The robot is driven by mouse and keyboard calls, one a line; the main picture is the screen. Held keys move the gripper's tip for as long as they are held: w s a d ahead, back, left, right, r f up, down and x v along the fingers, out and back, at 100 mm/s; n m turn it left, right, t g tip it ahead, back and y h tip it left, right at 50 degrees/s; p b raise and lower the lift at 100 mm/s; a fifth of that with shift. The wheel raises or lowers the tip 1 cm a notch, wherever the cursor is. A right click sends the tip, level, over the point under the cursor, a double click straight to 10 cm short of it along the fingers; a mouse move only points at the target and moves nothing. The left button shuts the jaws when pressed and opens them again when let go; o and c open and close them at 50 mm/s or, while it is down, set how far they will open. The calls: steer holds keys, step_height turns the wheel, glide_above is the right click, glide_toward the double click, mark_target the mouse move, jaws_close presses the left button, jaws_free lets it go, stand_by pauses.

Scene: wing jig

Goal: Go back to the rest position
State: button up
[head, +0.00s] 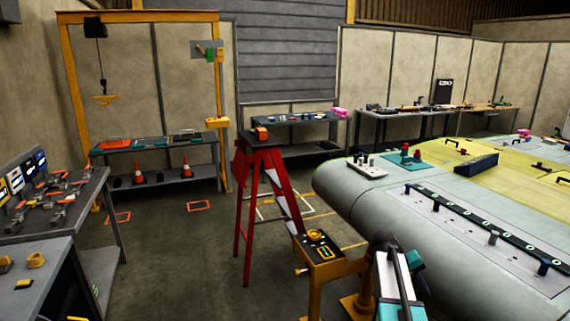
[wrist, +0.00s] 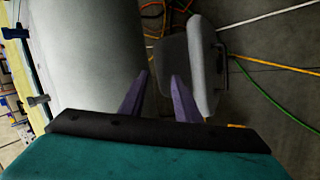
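My gripper (wrist: 160,76) shows in the wrist view as two purple fingers with a clear gap between them. It is open, and nothing is seen held in it. In the head view, part of my arm (head: 392,285), white, teal and dark, stands at the bottom right of the middle, in front of the wing (head: 375,210). The fingertips cannot be made out there. In the wrist view the wing's pale rounded edge (wrist: 90,50) lies left of the fingers. I cannot tell how far it is from them.
A grey chair-like thing (wrist: 203,65) and loose cables (wrist: 275,110) on the floor show in the wrist view. A red stepladder (head: 272,180) and a yellow stand (head: 335,272) are left of my arm. Floor (head: 170,250) is open at left, beside a grey bench (head: 85,200).

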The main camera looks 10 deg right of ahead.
steer(key=s+a+f+n+y, duration=0.1)
steer(key=s+a+f+y, duration=0.15)
steer(key=a+f, duration=0.7)
steer(key=s+a+f+t+y, duration=0.15)
steer(key=s+a+f, duration=0.25)
steer(key=a, duration=1.1)
steer(key=s+a+f+n+y, duration=0.1)
steer(key=s+a+f+y, duration=0.25)
steer(key=a+f, duration=0.6)
steer(key=s+a+f+g+b, duration=0.2)
steer(key=s+f+g+b, duration=0.4)
steer(key=s+f, duration=1.9)
steer(key=s+b, duration=0.1)
steer(key=b, duration=0.3)
steer(key=shift+a+f, duration=0.3)
steer(key=shift+w+h, duration=0.1)
steer(key=shift+h, duration=0.15)
